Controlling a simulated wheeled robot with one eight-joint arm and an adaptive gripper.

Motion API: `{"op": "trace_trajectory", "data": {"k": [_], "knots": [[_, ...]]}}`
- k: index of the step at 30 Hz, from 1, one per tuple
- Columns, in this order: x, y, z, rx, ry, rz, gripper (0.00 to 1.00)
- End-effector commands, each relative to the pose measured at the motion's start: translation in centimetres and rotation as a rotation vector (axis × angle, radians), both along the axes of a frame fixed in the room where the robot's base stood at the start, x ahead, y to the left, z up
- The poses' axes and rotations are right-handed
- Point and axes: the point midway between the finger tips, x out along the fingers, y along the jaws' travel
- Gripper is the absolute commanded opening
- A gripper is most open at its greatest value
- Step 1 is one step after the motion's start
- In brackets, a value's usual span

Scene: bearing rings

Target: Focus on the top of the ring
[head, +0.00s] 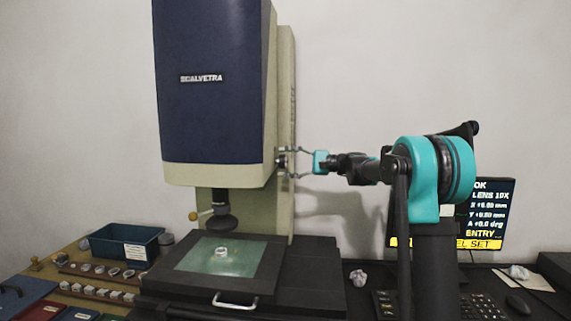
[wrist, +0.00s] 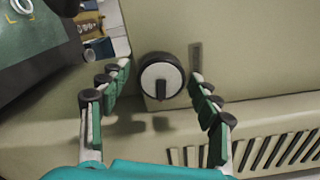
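A small pale ring (head: 221,251) lies on the lit greenish glass of the stage (head: 188,264), under the dark lens (head: 220,222) of the measuring machine. The ring also shows at the top left of the wrist view (wrist: 22,6). A round focus-type knob (wrist: 161,77) with a black rim and light face sits on the beige column; a dark mark shows low on its face. My gripper (wrist: 160,80) is open, its fingers to either side of the knob with gaps visible. In the head view my gripper (head: 289,163) is at the column's right side.
The screen (head: 492,212) is partly hidden by my arm; it reads "LENS 10X" and some mm values. A teal bin (head: 124,241) and racks of small parts are at the left. Keyboard, mouse (head: 517,305) and crumpled paper (head: 358,278) lie at the right.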

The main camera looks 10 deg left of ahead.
Motion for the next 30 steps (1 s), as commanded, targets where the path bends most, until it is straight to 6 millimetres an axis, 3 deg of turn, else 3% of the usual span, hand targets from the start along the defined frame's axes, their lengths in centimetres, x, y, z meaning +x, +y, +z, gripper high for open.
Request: {"op": "trace_trajectory", "data": {"k": [7, 11, 24, 30], "knots": [[0.0, -0.1, 0.0, 0.000, 0.000, 0.000, 0.63], [0.0, -1.3, 0.0, 0.001, 0.000, 0.000, 0.63], [-0.3, -9.6, 0.0, 0.000, 0.000, -0.002, 0.63], [-0.4, -11.6, 0.0, 0.000, 0.000, 0.000, 0.63]]}}
